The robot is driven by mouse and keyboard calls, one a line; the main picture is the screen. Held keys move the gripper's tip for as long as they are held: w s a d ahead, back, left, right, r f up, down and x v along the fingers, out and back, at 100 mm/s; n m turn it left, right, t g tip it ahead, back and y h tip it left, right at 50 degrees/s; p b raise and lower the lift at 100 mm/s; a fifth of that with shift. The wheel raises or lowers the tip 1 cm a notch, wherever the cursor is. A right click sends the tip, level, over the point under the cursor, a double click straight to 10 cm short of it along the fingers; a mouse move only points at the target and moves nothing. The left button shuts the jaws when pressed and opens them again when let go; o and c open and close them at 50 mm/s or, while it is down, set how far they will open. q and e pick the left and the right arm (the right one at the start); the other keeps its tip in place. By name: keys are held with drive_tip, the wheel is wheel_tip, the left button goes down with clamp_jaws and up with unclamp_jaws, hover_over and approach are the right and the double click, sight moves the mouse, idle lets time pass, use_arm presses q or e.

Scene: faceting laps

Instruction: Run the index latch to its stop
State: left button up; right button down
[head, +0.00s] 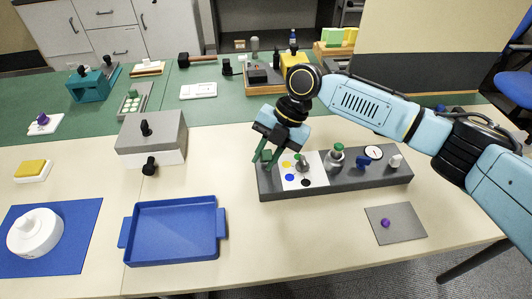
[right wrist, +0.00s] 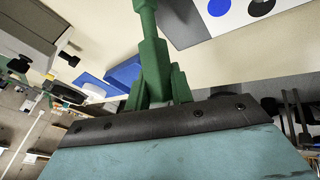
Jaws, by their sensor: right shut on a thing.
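My right gripper (head: 263,158) reaches down at the left end of the dark grey panel (head: 335,181), with its green fingers close together. It is shut on a small part there, taken to be the index latch, which the fingers largely hide. In the right wrist view the green fingers (right wrist: 146,25) stand together beside the panel's white plate (right wrist: 219,13). In the head view that plate bears yellow, blue, green and black dots around a grey knob (head: 302,166). How far the latch stands from its stop cannot be seen. My left gripper is not in view.
The panel also carries a green-topped knob (head: 336,157), a blue handle (head: 363,162), a dial (head: 374,152) and a white knob (head: 395,161). A blue tray (head: 174,203) and a grey-topped box (head: 152,133) stand left. A grey plate (head: 405,228) lies front right.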

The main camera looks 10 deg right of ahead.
drive_tip(key=shift+s+f+t+p, duration=0.4)
drive_tip(key=shift+s+t, duration=0.2)
drive_tip(key=shift+t, duration=0.1)
drive_tip(key=shift+s+f+n+t, duration=0.35)
drive_tip(key=shift+f+n+t, duration=0.05)
drive_tip(key=shift+t, duration=0.2)
drive_tip(key=shift+s+f+t+p, duration=0.45)
drive_tip(key=shift+f+t, duration=0.25)
drive_tip(key=shift+t, duration=0.2)
drive_tip(key=shift+s+f+n+t, duration=0.25)
drive_tip(key=shift+f+n+t, duration=0.15)
drive_tip(key=shift+f+t, duration=0.4)
drive_tip(key=shift+r, duration=0.1)
drive_tip(key=c, duration=1.2)
unclamp_jaws()
drive_tip(key=shift+c, duration=0.2)
drive_tip(key=shift+r, duration=0.1)
